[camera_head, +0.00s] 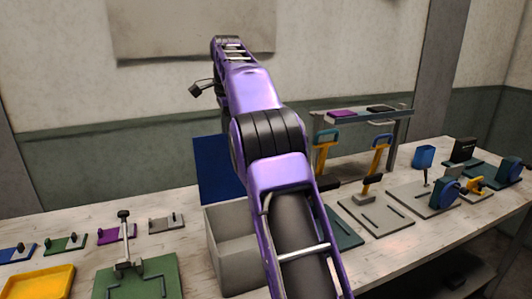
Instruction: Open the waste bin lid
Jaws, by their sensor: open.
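The waste bin looks to be the grey open-topped box (227,238) on the table, partly hidden behind my purple arm. A blue panel (214,168), which looks like its lid, stands upright at the box's back edge, and the box's inside shows. My gripper (201,88) is mostly hidden behind my arm. Only a small dark part shows left of the arm, above the blue panel and apart from it in the picture. It is open, and I see nothing held. Whether it touches anything behind the arm is hidden.
Yellow-handled levers, a grey rack (365,117) and several fixtures crowd the right. Bare table shows around the yellow tray.

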